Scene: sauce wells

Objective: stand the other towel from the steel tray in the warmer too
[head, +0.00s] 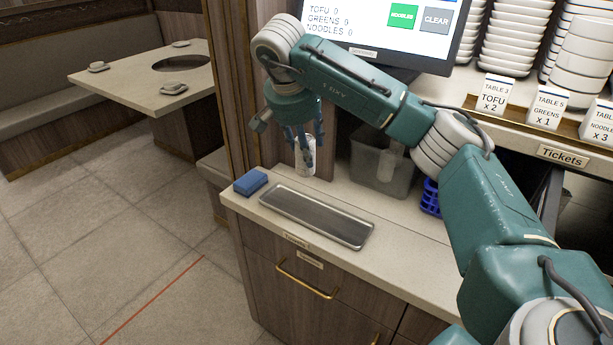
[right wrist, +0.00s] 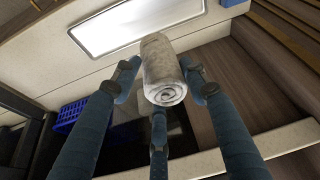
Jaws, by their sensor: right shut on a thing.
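My right gripper (head: 304,147) is shut on a rolled white towel (head: 306,162), held upright in the air behind the steel tray. In the right wrist view the fingers close around the towel (right wrist: 163,80), with its spiral end showing. The steel tray (head: 318,236) lies on the counter and is empty. A grey, see-through open bin (head: 368,170), which looks like the warmer, stands right of the held towel. A whitish upright shape (head: 391,160) shows inside it, probably a towel; the arm partly covers the bin's top. My left gripper is not in view.
A blue sponge-like block (head: 250,182) lies left of the tray at the counter's edge. A blue rack (head: 430,197) stands right of the bin, partly behind my arm. A screen (head: 385,30) and stacked white dishes stand behind. A wooden post (head: 231,80) rises at left.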

